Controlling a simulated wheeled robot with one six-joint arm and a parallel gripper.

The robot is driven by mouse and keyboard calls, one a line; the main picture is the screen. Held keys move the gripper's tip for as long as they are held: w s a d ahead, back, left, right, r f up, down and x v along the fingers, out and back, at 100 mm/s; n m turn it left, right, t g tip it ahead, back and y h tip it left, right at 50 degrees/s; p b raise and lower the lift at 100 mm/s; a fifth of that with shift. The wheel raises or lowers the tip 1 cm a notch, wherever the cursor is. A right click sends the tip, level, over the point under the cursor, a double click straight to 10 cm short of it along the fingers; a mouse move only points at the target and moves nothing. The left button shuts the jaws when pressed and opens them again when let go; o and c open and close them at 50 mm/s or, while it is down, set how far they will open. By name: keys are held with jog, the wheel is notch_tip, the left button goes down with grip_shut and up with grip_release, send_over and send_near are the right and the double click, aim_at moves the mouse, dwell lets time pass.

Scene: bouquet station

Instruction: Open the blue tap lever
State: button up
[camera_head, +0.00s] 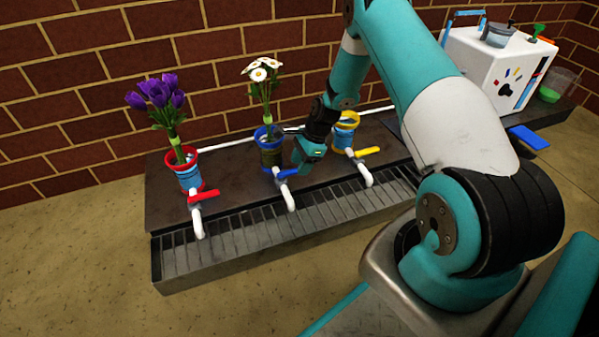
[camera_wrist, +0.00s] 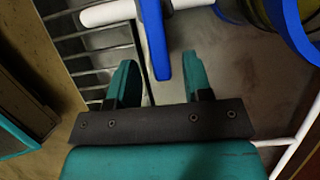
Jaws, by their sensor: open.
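The blue tap lever (camera_head: 285,174) sits on a white pipe spout (camera_head: 288,197) in front of the blue-rimmed vase (camera_head: 270,150) with white flowers. In the wrist view the blue lever (camera_wrist: 153,40) comes down from the top, and its free end lies between my two fingers. My gripper (camera_head: 299,164) is right beside the lever in the head view. Its teal fingers stand apart on either side of the lever end in the wrist view (camera_wrist: 158,72), with nothing gripped. Whether a finger touches the lever, I cannot tell.
A red lever (camera_head: 204,196) with purple flowers behind it is to the left. A yellow lever (camera_head: 367,151) and yellow-rimmed vase (camera_head: 346,131) are close on the right. A slatted drain tray (camera_head: 240,232) runs in front. A white box (camera_head: 495,66) stands further right.

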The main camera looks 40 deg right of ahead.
jog(key=shift+w+a+f, duration=0.1)
jog(key=shift+a+f, duration=0.1)
jog(key=shift+f, duration=0.3)
grip_shut()
jog(key=shift+r, duration=0.1)
